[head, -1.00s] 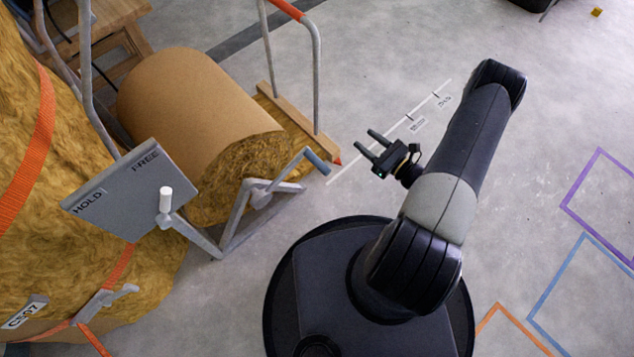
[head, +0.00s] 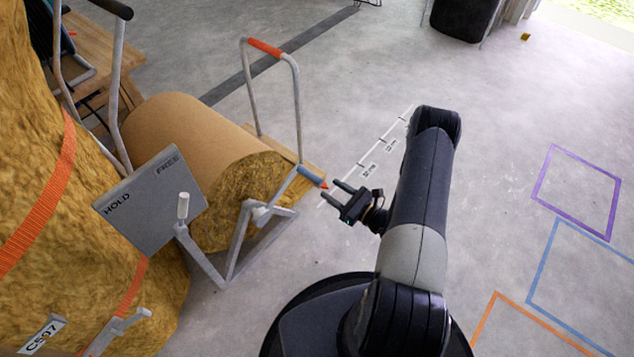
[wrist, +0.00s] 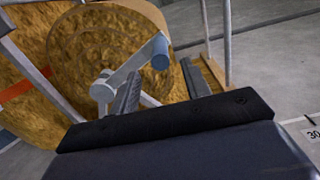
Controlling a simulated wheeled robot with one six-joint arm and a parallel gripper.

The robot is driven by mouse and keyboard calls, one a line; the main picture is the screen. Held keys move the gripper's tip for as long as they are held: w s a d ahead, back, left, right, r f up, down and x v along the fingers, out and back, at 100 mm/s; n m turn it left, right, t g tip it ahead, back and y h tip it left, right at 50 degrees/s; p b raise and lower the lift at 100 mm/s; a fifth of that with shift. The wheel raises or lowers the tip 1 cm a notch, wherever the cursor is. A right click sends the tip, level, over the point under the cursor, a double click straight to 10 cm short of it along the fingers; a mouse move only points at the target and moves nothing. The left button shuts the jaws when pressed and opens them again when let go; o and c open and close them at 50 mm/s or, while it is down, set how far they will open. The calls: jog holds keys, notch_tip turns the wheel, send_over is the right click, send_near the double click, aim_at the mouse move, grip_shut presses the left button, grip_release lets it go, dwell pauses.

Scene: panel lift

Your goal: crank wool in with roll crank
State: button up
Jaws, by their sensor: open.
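The wool roll (head: 185,140) lies in a grey frame, wrapped in brown paper, its yellow end facing my arm. The roll crank (head: 279,192) is a grey arm on the roll's end with a blue-grey handle (head: 312,177). My gripper (head: 335,190) is open and empty, its fingertips close to the handle in the head view. In the wrist view the handle (wrist: 160,52) appears ahead, beyond and between the two fingers (wrist: 162,82). I cannot tell whether they touch it. A panel marked HOLD and FREE (head: 150,202) with a white-knobbed lever (head: 183,207) stands left of the crank.
A large strapped wool bale (head: 60,220) fills the left side. A metal hoop with an orange grip (head: 265,48) rises behind the crank. A white scale line (head: 375,150) marks the floor. Coloured floor outlines (head: 580,190) lie on open floor at right.

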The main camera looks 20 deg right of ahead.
aim_at(318, 180)
jog(key=b+x, duration=0.1)
jog(key=x, duration=0.5)
jog(key=shift+w+a, duration=0.25)
jog(key=shift+w, duration=0.05)
jog(key=shift+c, duration=0.2)
grip_shut()
